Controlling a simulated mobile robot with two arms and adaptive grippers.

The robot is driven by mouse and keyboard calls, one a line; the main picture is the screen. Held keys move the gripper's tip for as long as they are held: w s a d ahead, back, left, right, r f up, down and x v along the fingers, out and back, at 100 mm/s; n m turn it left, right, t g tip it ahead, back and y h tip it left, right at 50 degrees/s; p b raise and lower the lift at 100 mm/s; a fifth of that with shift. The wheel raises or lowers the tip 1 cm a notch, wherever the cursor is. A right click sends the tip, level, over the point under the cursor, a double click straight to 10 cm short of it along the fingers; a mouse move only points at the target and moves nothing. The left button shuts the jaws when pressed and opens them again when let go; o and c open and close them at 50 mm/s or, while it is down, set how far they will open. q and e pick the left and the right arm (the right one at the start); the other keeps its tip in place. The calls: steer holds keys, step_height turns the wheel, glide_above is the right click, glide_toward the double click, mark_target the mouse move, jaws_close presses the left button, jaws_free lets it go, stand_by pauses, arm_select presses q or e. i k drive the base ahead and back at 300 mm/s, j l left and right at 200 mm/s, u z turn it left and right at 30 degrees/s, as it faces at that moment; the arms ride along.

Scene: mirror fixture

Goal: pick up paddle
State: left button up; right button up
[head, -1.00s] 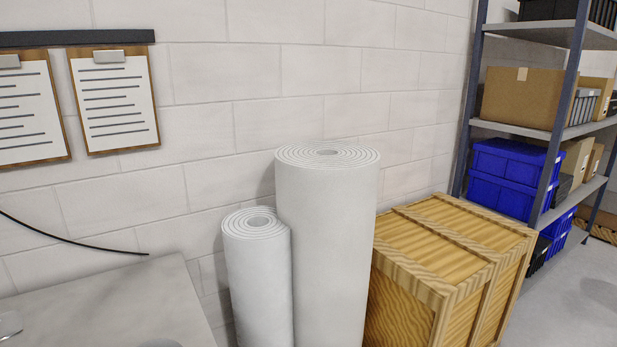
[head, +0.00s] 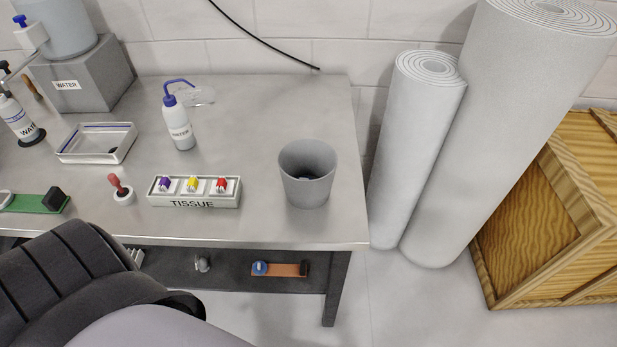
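No thing in view is clearly marked as the paddle. A flat green piece with a black block on it (head: 40,201) lies at the left of the metal table and is partly cut off by the picture's edge. A flat orange-brown piece (head: 284,269) with a blue and a black part lies on the shelf under the table. I cannot tell whether either is the paddle. Neither gripper shows in the head view. A dark ribbed part of my own body fills the lower left and hides part of the table's front edge and lower shelf.
The metal table (head: 282,105) holds a tissue box (head: 193,203), a grey bin (head: 307,187), a wash bottle (head: 178,125), a white tray (head: 92,156) and a red-topped stamp-like item (head: 121,189). Rolls (head: 415,150) and a wooden crate (head: 530,225) stand right of it.

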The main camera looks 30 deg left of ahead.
mark_target(54, 202)
steer(key=u, duration=2.85)
steer(key=i+j+z, duration=0.15)
steer(key=j, duration=0.25)
steer(key=i+j+z, duration=0.1)
steer(key=i+j, duration=0.25)
steer(key=j, duration=0.1)
